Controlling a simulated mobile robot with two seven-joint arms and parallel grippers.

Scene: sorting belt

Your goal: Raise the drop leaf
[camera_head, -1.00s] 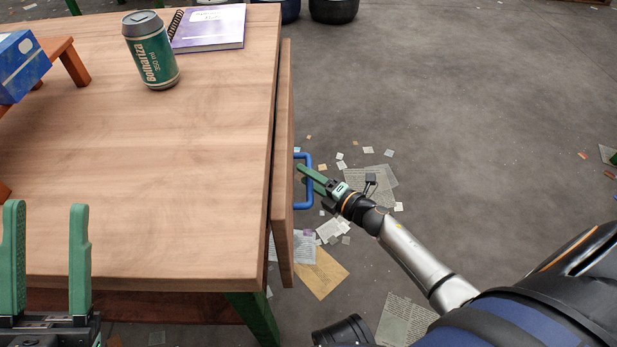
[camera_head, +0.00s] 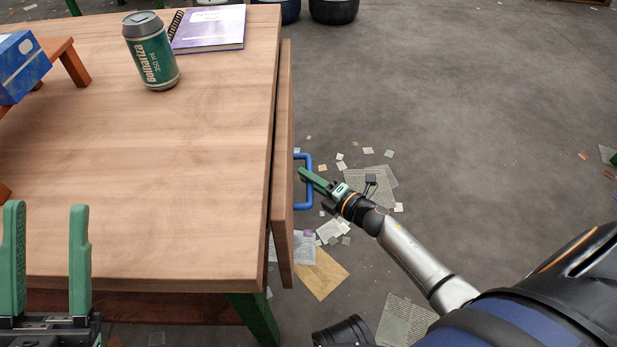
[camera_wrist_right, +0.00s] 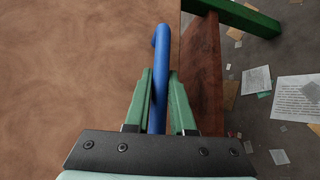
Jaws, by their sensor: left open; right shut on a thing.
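The drop leaf (camera_head: 283,170) hangs down along the right edge of the wooden table (camera_head: 150,190). A blue handle (camera_head: 309,190) sticks out from its outer face. My right gripper (camera_head: 305,173) is shut on this handle. In the right wrist view the blue handle (camera_wrist_right: 158,80) lies between the two green fingers of my right gripper (camera_wrist_right: 160,90), with the leaf's brown face (camera_wrist_right: 80,60) behind it. My left gripper (camera_head: 47,225) is open and empty above the table's near left corner.
A green can (camera_head: 150,55), a purple notebook (camera_head: 210,28) and a blue box (camera_head: 20,68) on a small wooden stand (camera_head: 70,65) are on the tabletop. Scattered papers (camera_head: 320,272) lie on the floor beside the leaf.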

